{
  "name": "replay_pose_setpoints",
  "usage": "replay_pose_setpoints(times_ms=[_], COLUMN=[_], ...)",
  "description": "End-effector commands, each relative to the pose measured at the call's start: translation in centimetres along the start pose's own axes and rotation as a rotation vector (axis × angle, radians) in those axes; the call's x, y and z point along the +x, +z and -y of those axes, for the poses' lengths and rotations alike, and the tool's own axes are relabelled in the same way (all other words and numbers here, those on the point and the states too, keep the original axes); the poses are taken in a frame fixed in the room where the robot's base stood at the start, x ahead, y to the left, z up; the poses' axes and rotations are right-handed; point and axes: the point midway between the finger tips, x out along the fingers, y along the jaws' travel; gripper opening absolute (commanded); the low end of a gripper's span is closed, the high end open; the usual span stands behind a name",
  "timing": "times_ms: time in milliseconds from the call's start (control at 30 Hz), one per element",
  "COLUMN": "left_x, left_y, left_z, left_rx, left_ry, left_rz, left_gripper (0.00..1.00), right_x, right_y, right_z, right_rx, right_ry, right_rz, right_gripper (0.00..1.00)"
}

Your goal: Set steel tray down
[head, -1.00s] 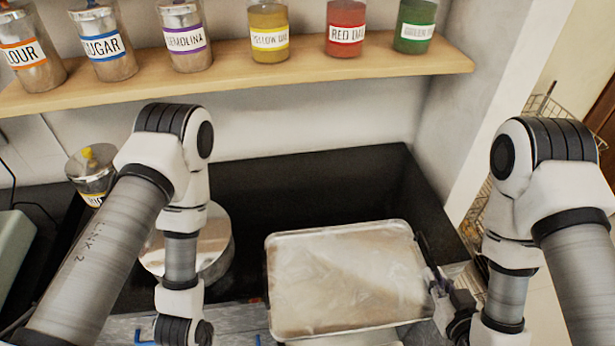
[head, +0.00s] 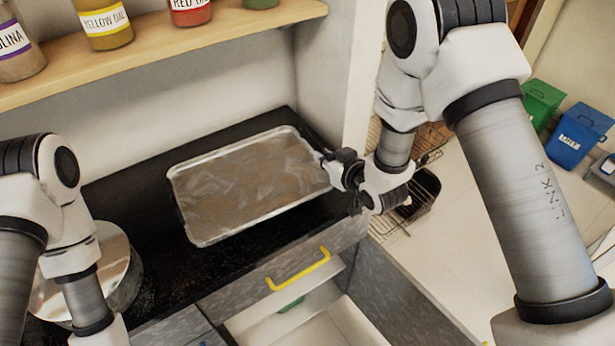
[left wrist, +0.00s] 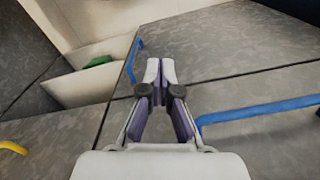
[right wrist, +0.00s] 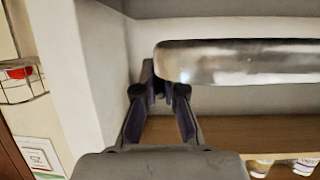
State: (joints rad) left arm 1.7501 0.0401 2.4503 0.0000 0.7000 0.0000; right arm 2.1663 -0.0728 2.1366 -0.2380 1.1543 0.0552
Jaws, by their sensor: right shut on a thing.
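The steel tray (head: 250,185) is a shallow rectangular tray with a raised rim, seen over the black counter in the head view. It looks empty and roughly level; I cannot tell whether its underside touches the counter. My right gripper (head: 328,167) is shut on the tray's right edge. In the right wrist view the fingers (right wrist: 160,88) close on the end of the shiny tray rim (right wrist: 240,62). My left gripper (left wrist: 161,72) is shut and empty, with its tips together, in front of the grey drawer fronts. In the head view its fingers are out of frame.
A round steel vessel (head: 122,262) stands on the counter (head: 150,290) to the tray's left. A drawer (head: 315,325) is open below; a yellow handle (head: 298,270) shows. A wooden shelf (head: 150,50) with labelled jars hangs behind. Green (head: 541,100) and blue (head: 578,135) bins stand right.

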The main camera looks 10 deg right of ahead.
Motion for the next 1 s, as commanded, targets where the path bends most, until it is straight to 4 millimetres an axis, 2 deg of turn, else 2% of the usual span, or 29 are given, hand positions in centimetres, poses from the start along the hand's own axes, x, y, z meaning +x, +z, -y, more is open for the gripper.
replay_pose_setpoints(times_ms=[33, 333, 400, 567, 667, 1000], left_x=[-0.2, -0.6, -0.6, -0.5, -0.5, -0.5], left_y=[0.0, 0.0, 0.0, 0.0, 0.0, 0.0], left_z=[0.0, 0.0, 0.0, 0.0, 0.0, 0.0], left_rx=[0.000, 0.000, 0.000, 0.000, 0.000, 0.000], left_ry=[0.000, 0.000, 0.000, 0.000, 0.000, 0.000], left_rz=[0.000, 0.000, 0.000, 0.000, 0.000, 0.000], left_gripper=[0.00, 0.00, 0.00, 0.00, 0.00, 0.00], right_x=[0.4, 2.3, 2.5, 2.6, 2.6, 2.4], right_y=[0.9, 5.4, 6.0, 6.1, 6.2, 6.2], right_z=[0.0, 0.0, 0.0, 0.0, 0.0, 0.0], right_rx=[0.003, 0.002, 0.002, 0.001, 0.000, 0.000], right_ry=[0.000, 0.000, 0.000, 0.000, 0.000, 0.000], right_rz=[0.001, -0.001, -0.002, -0.003, -0.001, -0.001], right_gripper=[0.00, 0.00, 0.00, 0.00, 0.33, 0.34])
